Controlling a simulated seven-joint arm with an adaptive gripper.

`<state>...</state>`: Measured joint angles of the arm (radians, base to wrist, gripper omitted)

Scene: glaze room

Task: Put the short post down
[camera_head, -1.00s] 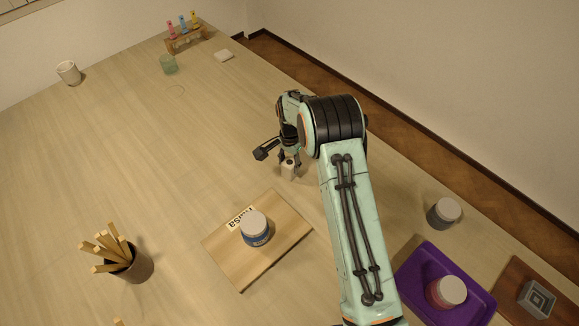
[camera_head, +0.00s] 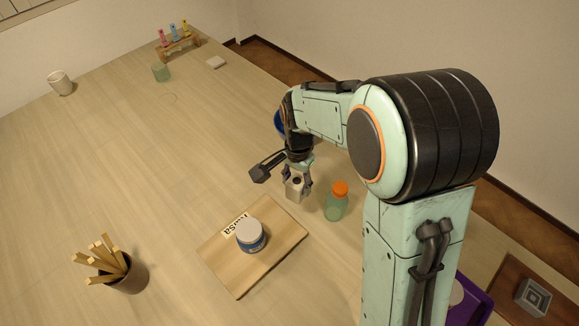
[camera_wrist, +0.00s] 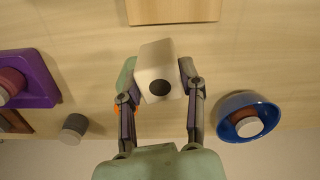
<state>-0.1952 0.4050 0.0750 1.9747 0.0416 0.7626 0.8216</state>
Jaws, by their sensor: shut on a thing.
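The short post is a pale block with a round dark hole in its top; it shows in the head view (camera_head: 296,188) and in the wrist view (camera_wrist: 155,60). My gripper (camera_head: 298,185) is shut on it, with one finger on each side, also seen in the wrist view (camera_wrist: 158,82). The post looks upright in the head view. I cannot tell whether its underside touches the table or hangs just above it.
A green bottle (camera_head: 335,205) with an orange cap stands close right of the post. A wooden board (camera_head: 280,250) bearing a blue jar (camera_head: 251,238) lies in front. A blue bowl (camera_wrist: 223,107) and purple tray (camera_wrist: 45,82) flank my gripper. Sticks fill a cup (camera_head: 133,277); the table's left middle is clear.

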